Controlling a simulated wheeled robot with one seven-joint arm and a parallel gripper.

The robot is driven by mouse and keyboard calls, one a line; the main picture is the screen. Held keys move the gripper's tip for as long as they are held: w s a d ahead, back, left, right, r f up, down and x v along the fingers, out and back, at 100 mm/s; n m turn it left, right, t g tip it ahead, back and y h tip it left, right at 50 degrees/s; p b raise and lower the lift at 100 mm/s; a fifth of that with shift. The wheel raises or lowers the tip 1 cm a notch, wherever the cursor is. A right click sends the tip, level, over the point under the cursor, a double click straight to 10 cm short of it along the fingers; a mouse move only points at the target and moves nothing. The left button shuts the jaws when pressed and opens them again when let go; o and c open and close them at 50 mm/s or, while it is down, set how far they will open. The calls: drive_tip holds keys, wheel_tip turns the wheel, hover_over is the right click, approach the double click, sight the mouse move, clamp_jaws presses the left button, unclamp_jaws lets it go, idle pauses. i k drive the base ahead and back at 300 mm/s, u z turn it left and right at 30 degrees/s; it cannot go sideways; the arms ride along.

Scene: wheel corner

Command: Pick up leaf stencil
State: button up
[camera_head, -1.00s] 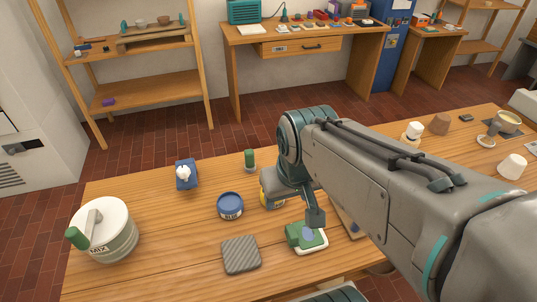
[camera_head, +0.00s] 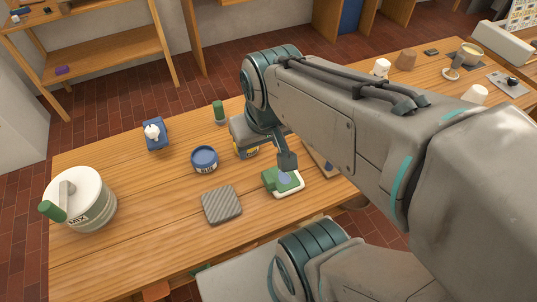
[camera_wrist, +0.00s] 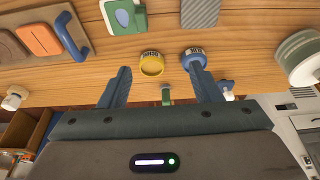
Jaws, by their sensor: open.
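A green-and-white piece with a pale blue leaf-like shape on it, which looks like the leaf stencil (camera_head: 283,182), lies on the wooden table (camera_head: 140,245) near its front edge. It also shows at the top of the wrist view (camera_wrist: 124,15), partly cut off. My gripper (camera_wrist: 158,72) is open and empty, with its two fingers spread apart. In the head view one finger of it hangs just behind the stencil, and my arm hides the rest. I cannot tell its exact height over the table.
A grey striped square (camera_head: 221,204) lies left of the stencil. Behind are a blue round tub (camera_head: 204,159) and a yellow tub (camera_wrist: 152,64). A board with an orange piece (camera_wrist: 38,39) and a blue handle (camera_wrist: 70,36) lies on the stencil's other side. A MIX bucket (camera_head: 85,203) stands far left.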

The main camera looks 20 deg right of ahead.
sight(270, 177)
drive_tip(key=k, duration=0.95)
drive_tip(key=u, duration=0.7)
drive_tip(key=i, duration=0.8)
drive_tip(key=z, duration=1.85)
